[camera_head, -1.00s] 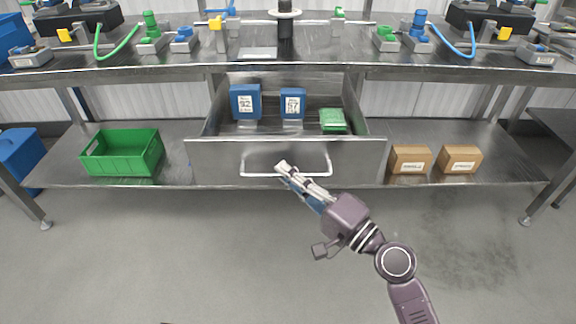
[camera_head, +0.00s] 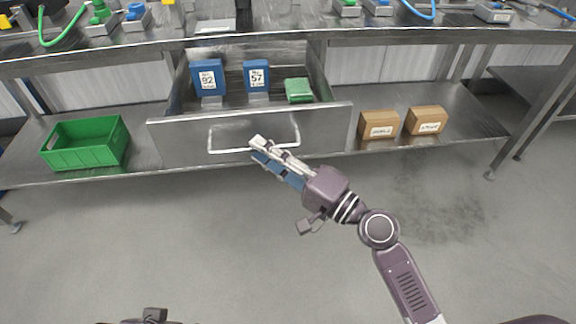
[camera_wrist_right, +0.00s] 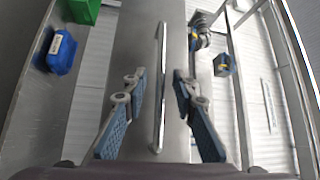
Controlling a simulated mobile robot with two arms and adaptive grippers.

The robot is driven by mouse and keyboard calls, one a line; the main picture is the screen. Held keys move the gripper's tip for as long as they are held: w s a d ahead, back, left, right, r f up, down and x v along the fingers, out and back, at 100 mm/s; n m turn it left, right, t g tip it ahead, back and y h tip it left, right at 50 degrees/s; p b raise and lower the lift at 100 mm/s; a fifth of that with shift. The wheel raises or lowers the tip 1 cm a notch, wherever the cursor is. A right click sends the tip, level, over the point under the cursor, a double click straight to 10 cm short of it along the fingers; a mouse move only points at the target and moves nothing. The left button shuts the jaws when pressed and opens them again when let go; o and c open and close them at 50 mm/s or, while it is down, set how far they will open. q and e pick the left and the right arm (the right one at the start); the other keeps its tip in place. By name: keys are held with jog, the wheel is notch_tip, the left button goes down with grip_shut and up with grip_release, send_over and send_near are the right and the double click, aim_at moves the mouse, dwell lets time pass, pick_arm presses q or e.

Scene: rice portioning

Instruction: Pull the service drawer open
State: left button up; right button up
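The metal service drawer (camera_head: 180,141) stands pulled out under the workbench, its inside showing from above. Two blue boxes with labels, 92 (camera_head: 209,77) and 57 (camera_head: 256,75), and a green pack (camera_head: 298,90) lie in it. A pale bar handle (camera_head: 226,151) runs across its front. My right gripper (camera_head: 257,143) is at the handle's middle. In the right wrist view my right gripper (camera_wrist_right: 160,75) is open, with the handle bar (camera_wrist_right: 161,95) between its fingers and gaps on both sides. My left gripper's fingers are not in view.
A green crate (camera_head: 85,158) stands left of the drawer on the lower shelf (camera_head: 455,105). Two cardboard boxes (camera_head: 379,125) (camera_head: 426,120) stand on the right. The floor (camera_head: 170,235) in front of the drawer is clear.

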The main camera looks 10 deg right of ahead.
jog(key=v, duration=1)
